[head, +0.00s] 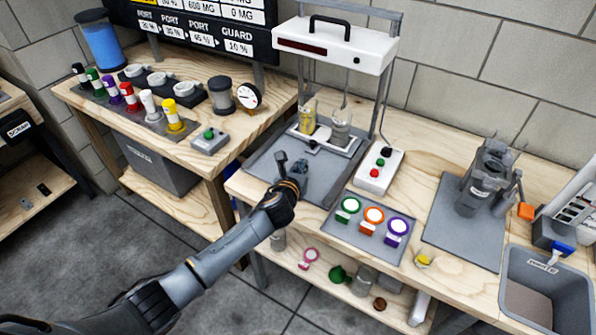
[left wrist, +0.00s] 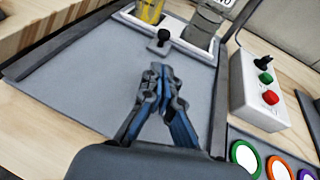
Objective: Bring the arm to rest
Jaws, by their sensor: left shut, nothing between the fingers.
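My left gripper (head: 295,165) reaches in from the left in the head view, above the grey mat (head: 262,163) in front of the white stirring apparatus (head: 335,45). In the left wrist view the gripper (left wrist: 158,75) has its fingertips together with nothing between them, over the bare grey mat (left wrist: 80,90). A small black lever (left wrist: 162,38) stands just beyond the fingertips, apart from them. My right gripper is in neither view.
A white button box (head: 379,171) stands right of the gripper. A mat with green, orange and purple ringed discs (head: 373,215) lies in front. A yellow-filled beaker (head: 308,117) and a grey one (head: 341,125) stand behind. A waste bin (head: 545,290) is at right.

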